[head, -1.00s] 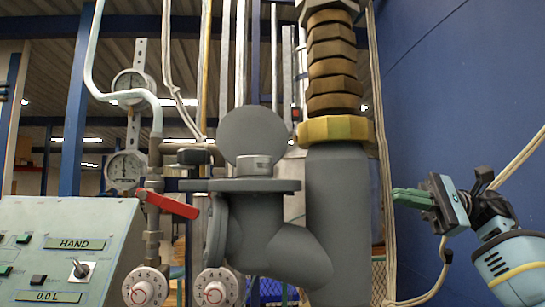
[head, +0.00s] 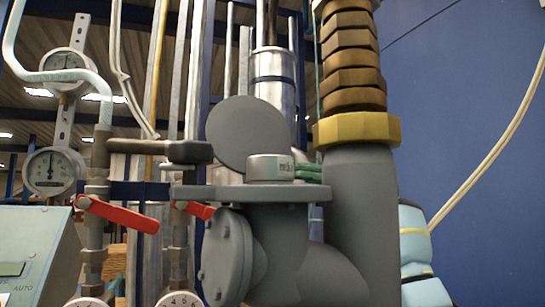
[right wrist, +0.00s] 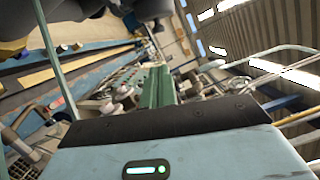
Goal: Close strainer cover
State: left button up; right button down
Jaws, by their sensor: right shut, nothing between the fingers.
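The strainer cover (head: 248,136) is a round grey disc standing raised, tilted up behind a short pale cylinder (head: 270,168) on the grey strainer body's flange (head: 255,193). My right gripper (head: 308,171) shows only as green fingers behind the flange, between the cylinder and the thick grey pipe. The rest of it is hidden by the pipe. I cannot tell whether the fingers touch the cover. In the right wrist view the green fingers (right wrist: 158,88) are together and empty. My left gripper is not in view.
The thick grey pipe (head: 358,220) with a yellow collar (head: 357,131) stands right of the strainer. Red-handled valves (head: 118,216) and gauges (head: 53,171) are at left, beside a control panel (head: 30,255). A blue wall (head: 470,110) and pale hose (head: 490,160) are at right.

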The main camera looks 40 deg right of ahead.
aim_at(246, 149)
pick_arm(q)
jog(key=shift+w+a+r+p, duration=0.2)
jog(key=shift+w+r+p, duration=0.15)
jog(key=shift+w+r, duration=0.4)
pick_arm(e)
jog(key=s+a+r, duration=0.1)
jog(key=s+a, duration=0.2)
jog(key=a, duration=0.6)
jog(key=shift+s+a+r, duration=0.2)
jog(key=shift+a+r, duration=0.05)
jog(key=shift+a, duration=0.1)
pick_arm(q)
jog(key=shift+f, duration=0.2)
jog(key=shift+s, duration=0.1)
pick_arm(e)
jog(key=shift+r, duration=0.1)
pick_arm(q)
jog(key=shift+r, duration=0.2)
pick_arm(e)
jog(key=shift+s+r+n, duration=0.1)
jog(key=shift+r+n, duration=0.05)
jog(key=shift+n, duration=0.15)
